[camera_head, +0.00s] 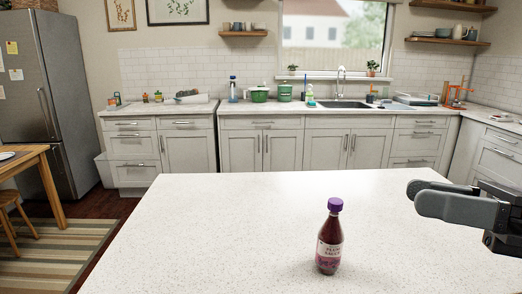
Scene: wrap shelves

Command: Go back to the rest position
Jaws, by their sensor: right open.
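A bottle of dark sauce (329,240) with a purple cap and a pale label stands upright on the white speckled counter (200,235), right of the picture's middle. My right gripper (418,195) comes in from the right edge, above the counter's right side. Its jaws are open and empty, pointing left. It is apart from the bottle, to the bottle's right. My left gripper is not in view.
The counter around the bottle is clear. Behind it are white cabinets (285,145) with a sink (343,104) and green pots (259,94). A fridge (50,90) and a wooden table (50,185) stand at the left.

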